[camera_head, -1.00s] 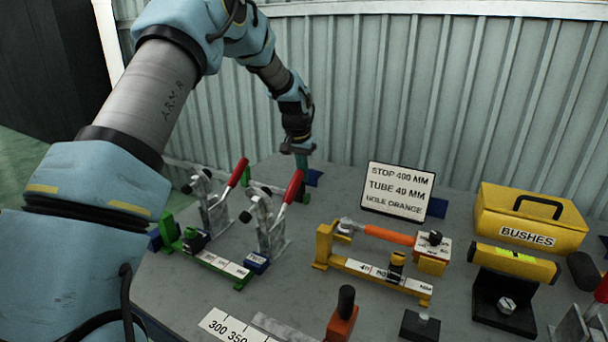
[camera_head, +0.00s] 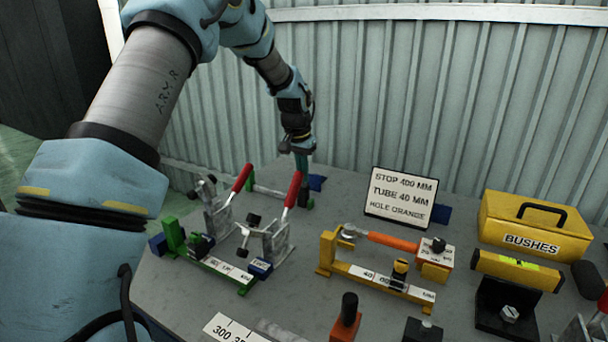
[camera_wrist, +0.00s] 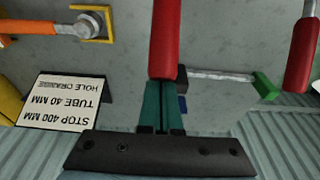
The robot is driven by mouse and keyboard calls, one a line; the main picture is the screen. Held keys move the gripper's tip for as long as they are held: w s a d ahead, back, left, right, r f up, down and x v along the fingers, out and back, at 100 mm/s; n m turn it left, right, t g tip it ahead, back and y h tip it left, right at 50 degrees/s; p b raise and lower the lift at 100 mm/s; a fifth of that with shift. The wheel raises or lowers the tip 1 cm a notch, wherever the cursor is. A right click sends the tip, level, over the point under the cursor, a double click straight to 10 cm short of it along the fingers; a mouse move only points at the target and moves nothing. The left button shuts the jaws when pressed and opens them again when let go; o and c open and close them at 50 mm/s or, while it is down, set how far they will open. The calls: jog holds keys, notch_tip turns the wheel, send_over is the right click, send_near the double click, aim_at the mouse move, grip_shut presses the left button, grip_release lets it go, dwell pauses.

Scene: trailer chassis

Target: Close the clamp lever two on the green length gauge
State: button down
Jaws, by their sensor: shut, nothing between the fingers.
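The green length gauge (camera_head: 222,271) lies on the left of the table with two toggle clamps behind it, each with a red lever. The left lever (camera_head: 243,177) and right lever (camera_head: 293,189) both lean up and right. The right clamp's arm (camera_head: 255,232) is swung low toward the gauge; the left clamp's arm (camera_head: 203,188) stands higher. My gripper (camera_head: 302,167) is just behind the right lever's top. In the wrist view its teal fingers (camera_wrist: 162,106) are together and empty, at the red lever's end (camera_wrist: 164,42); I cannot tell whether they touch.
A yellow gauge with an orange-handled part (camera_head: 392,240) stands right of the green one. Behind are a sign (camera_head: 399,197) and a yellow bushes box (camera_head: 530,225). A green-ended bar (camera_head: 275,191) lies behind the clamps, near my gripper. The corrugated wall is close behind.

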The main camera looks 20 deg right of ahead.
aim_at(295, 176)
jog(key=shift+s+a+f, duration=0.25)
jog(key=shift+a+f, duration=0.2)
jog(key=shift+f, duration=0.05)
jog(key=shift+s+a+r+p, duration=0.35)
jog(key=shift+s+a+r, duration=0.55)
jog(key=shift+a+r, duration=0.25)
jog(key=shift+f, duration=0.1)
jog(key=shift+a, duration=0.1)
jog(key=shift+s+a+r, duration=0.35)
jog(key=shift+s+a, duration=0.15)
jog(key=shift+a, duration=0.15)
jog(key=shift+s+a+r, duration=0.35)
jog(key=shift+s+a, duration=0.15)
jog(key=shift+a, duration=0.15)
jog(key=shift+d+r, duration=0.15)
jog(key=shift+r, duration=0.05)
jog(key=shift+r, duration=0.1)
